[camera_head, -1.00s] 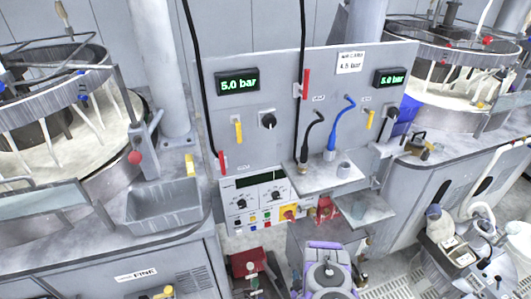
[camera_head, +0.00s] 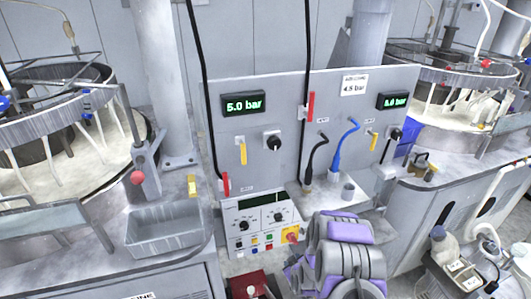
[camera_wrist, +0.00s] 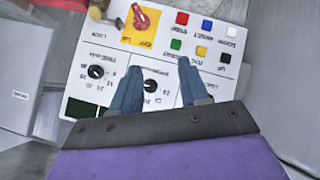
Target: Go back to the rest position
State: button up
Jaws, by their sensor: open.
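My gripper (camera_wrist: 159,74) shows in the wrist view with two blue-grey fingers apart and nothing between them. The fingers overlap the picture of the control box (camera_wrist: 228,77), which has knobs, coloured buttons and a red switch on a yellow plate. I cannot tell the distance between them. In the head view the control box (camera_head: 243,228) sits low on the grey panel. My purple and grey arm stands at the lower middle, beside the box's right side. My fingers are not visible there.
The panel (camera_head: 285,100) carries pressure displays, red and yellow levers and a blue hose (camera_head: 345,143). A small shelf (camera_head: 372,197) juts out behind my arm. Polishing platens stand left (camera_head: 70,175) and right (camera_head: 450,105). A grey basin (camera_head: 165,230) is at left.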

jog(key=s+r+m+g, duration=0.1)
jog(key=s+r+g, duration=0.1)
jog(key=s+r, duration=0.45)
jog(key=s+r+m+g, duration=0.1)
jog(key=s+r+g, duration=0.15)
jog(key=r, duration=0.65)
jog(key=s+r+m+g, duration=0.1)
jog(key=s+r+g, duration=0.1)
jog(key=s+r, duration=0.45)
jog(key=s+d+r+m+g, duration=0.1)
jog(key=s+r, duration=0.4)
jog(key=s, duration=0.4)
jog(key=s+d+r+m+g, duration=0.1)
jog(key=s+r, duration=0.4)
jog(key=s, duration=0.5)
jog(key=s+d+r+m+g+h, duration=0.1)
jog(key=s+r+m+g, duration=0.1)
jog(key=s+r, duration=0.4)
jog(key=s+g, duration=0.1)
jog(key=s, duration=0.3)
jog(key=shift+s+d+b, duration=0.25)
jog(key=shift+d+b, duration=0.05)
jog(key=shift+b, duration=0.05)
